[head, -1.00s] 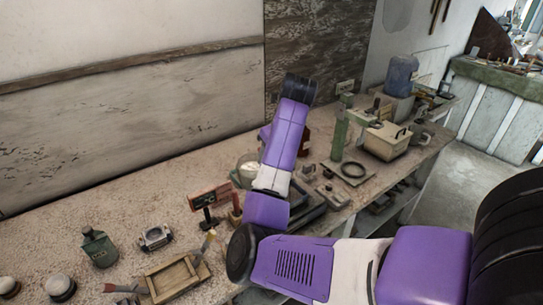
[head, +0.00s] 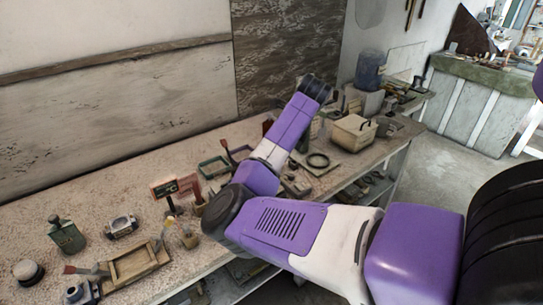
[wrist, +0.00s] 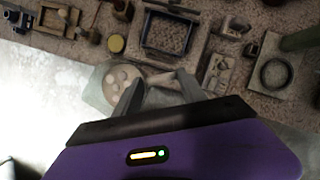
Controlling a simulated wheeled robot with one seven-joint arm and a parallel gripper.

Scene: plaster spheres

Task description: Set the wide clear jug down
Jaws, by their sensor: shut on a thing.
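In the wrist view the wide clear jug (wrist: 98,88) is at the left of my gripper (wrist: 161,80), with several pale round shapes showing in it. My gripper is shut on the jug; the exact grip point is hard to make out. The jug appears over the bench's front edge, with bright floor beside and below it in the picture. I cannot tell its height above the bench. In the head view my arm hides the gripper, and I cannot make out the jug there.
The workbench (head: 105,202) is crowded. A dark-rimmed tray (wrist: 168,33), a small yellowish round pot (wrist: 116,44) and a dark ring (wrist: 276,73) on a board lie near the jug. A wooden tray (head: 137,263) and a green bottle (head: 67,237) stand at the left.

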